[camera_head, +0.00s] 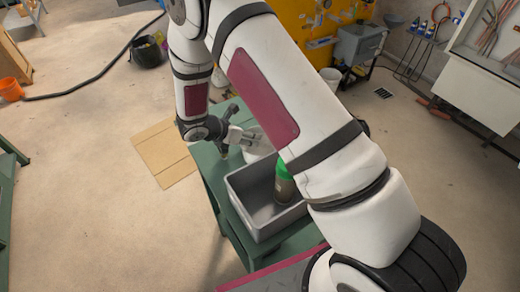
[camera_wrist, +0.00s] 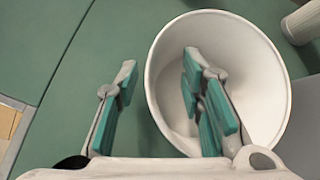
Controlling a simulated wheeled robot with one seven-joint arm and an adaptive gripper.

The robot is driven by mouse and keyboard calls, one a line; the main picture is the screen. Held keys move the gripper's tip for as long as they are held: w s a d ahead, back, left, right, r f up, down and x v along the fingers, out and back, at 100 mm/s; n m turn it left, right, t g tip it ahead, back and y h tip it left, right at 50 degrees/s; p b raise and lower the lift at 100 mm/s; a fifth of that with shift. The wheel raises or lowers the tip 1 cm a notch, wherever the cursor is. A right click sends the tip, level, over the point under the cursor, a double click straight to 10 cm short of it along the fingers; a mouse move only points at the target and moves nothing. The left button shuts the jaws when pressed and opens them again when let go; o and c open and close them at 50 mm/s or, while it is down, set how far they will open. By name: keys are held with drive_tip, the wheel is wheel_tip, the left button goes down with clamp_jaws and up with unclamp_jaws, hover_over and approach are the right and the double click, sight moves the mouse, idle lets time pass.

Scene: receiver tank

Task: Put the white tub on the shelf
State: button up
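The white tub (camera_wrist: 250,65) stands on the green table in the wrist view, with its open mouth facing the camera. In the head view the white tub (camera_head: 258,143) is partly hidden behind my arm. My gripper (camera_wrist: 160,68) is open and straddles the left part of the tub's rim. One finger is outside the wall and the other is inside the mouth. A gap shows between the left finger and the wall; contact on the inner side cannot be told. In the head view my gripper (camera_head: 238,136) is beside the tub. I cannot tell which surface is the shelf.
A grey crate (camera_head: 240,205) sits on the green table (camera_head: 213,172), near the tub. A green-topped bottle (camera_head: 284,183) stands in it, partly behind my arm. A ribbed pale cylinder (camera_wrist: 303,22) is at the wrist view's top right. Cardboard (camera_head: 163,152) lies on the floor.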

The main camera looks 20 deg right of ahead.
clamp_jaws()
